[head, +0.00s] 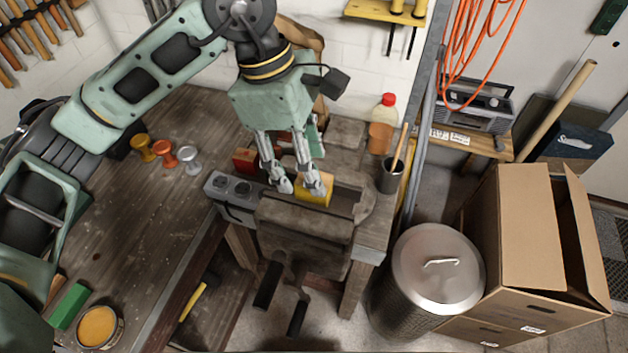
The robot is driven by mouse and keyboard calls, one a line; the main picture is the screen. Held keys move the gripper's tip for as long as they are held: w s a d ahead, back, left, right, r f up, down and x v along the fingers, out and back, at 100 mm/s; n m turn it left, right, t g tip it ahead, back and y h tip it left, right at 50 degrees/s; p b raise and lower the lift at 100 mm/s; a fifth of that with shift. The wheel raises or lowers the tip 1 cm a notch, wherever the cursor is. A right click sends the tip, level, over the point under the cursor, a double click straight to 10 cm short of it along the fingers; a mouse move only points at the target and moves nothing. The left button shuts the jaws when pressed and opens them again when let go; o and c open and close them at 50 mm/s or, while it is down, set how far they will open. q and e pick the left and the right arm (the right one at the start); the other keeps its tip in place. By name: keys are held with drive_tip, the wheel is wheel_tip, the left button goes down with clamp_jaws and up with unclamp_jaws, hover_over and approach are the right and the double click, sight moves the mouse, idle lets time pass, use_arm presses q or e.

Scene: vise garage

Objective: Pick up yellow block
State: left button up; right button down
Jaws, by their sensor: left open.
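The yellow block (325,194) sits at the vise (305,222) on the workbench, near its jaws. My left gripper (299,187) points down at the block, with its two fingers spread apart. The right-hand finger overlaps the block in the picture and hides part of it. The left-hand finger is to the left of the block. I cannot tell whether either finger touches it. My right gripper is not in view.
A red block (245,161) lies left of the gripper. A dark cup (391,177) and a red-capped bottle (382,125) stand to the right. Several small spools, including an orange one (162,155), stand on the bench. A metal bin (437,265) and a cardboard box (530,235) are on the floor.

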use_arm(q)
drive_tip(key=shift+p+x, duration=0.35)
drive_tip(key=shift+x, duration=0.75)
drive_tip(key=shift+d+f, duration=0.1)
drive_tip(key=shift+f, duration=0.3)
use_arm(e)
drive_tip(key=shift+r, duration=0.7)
use_arm(q)
drive_tip(key=shift+c, duration=0.4)
drive_tip(key=c, duration=1.2)
drive_tip(key=shift+r, duration=0.1)
